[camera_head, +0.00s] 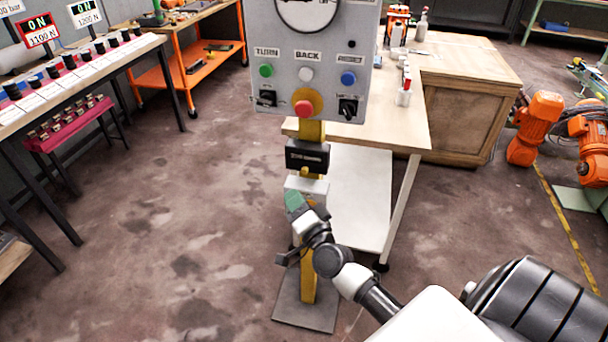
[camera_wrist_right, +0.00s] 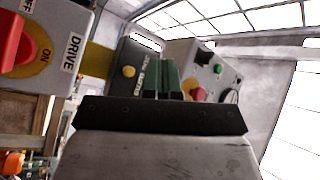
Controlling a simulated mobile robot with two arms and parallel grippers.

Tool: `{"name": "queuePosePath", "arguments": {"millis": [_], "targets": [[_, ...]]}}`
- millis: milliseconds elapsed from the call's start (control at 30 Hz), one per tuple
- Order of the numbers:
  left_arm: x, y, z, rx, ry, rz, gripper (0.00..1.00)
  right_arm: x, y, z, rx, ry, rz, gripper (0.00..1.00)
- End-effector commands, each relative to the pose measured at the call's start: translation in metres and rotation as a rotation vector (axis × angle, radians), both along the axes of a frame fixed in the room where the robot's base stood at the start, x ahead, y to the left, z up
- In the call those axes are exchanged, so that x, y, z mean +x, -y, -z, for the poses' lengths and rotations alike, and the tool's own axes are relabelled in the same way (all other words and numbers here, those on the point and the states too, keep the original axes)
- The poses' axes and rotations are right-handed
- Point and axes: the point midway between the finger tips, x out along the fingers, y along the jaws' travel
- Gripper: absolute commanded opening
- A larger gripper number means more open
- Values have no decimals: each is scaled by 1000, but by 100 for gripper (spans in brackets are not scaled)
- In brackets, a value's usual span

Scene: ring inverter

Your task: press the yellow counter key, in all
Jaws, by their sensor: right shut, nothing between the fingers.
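The yellow counter key (camera_wrist_right: 128,71) is a small round button on the black counter box (camera_wrist_right: 127,52). In the right wrist view it lies just left of my fingertips. My right gripper (camera_head: 294,202) has green fingers and is shut and empty. In the head view it is in front of the post, below the counter box. Its shut fingers (camera_wrist_right: 168,78) overlap part of the counter box in the wrist view. My left gripper is not in view.
Above the counter is the grey control panel (camera_head: 315,80) with a red mushroom button (camera_head: 304,108). Below it is a DRIVE switch box with a red knob (camera_wrist_right: 10,42), close to my gripper. A wooden table (camera_head: 415,130) stands behind. The floor left of the post is clear.

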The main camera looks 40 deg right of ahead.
Motion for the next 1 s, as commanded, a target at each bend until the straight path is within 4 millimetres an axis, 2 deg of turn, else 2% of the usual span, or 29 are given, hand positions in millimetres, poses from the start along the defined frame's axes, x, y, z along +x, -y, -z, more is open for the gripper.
{"name": "queuePosePath", "arguments": {"millis": [200,400,1000], "targets": [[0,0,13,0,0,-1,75,20,23,2,-1,1,1,0],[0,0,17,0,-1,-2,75,29,34,1,0,0,0,0],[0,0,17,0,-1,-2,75,32,37,0,0,0,0,0]]}}
